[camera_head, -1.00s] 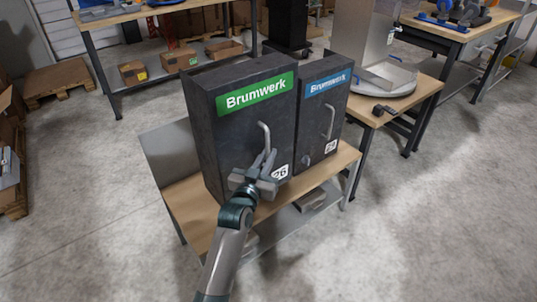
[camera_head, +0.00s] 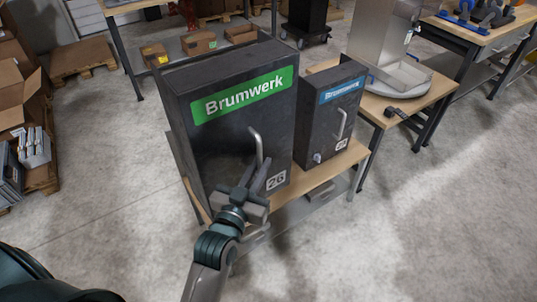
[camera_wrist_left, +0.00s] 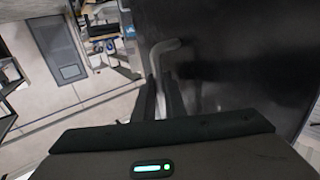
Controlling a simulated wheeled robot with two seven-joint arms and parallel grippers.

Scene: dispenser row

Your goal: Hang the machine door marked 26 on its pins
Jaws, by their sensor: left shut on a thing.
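The door marked 26 (camera_head: 218,143) is a black panel on a deep black body, with a green Brumwerk label and a white 26 tag. It is upright at the front of the bench. My left gripper (camera_head: 259,174) is shut on the lower part of its bent metal handle, which also shows in the left wrist view (camera_wrist_left: 165,48). The door's black face fills the right of that view. I cannot see pins or hinges, nor whether the door's lower edge touches the bench. My right gripper is out of view.
A smaller black machine with a blue Brumwerk label (camera_head: 330,120) stands to the right on the wooden bench (camera_head: 348,158). A metal dispenser (camera_head: 388,45) stands on another bench behind it. Cartons (camera_head: 30,95) are at the left. The floor between is clear.

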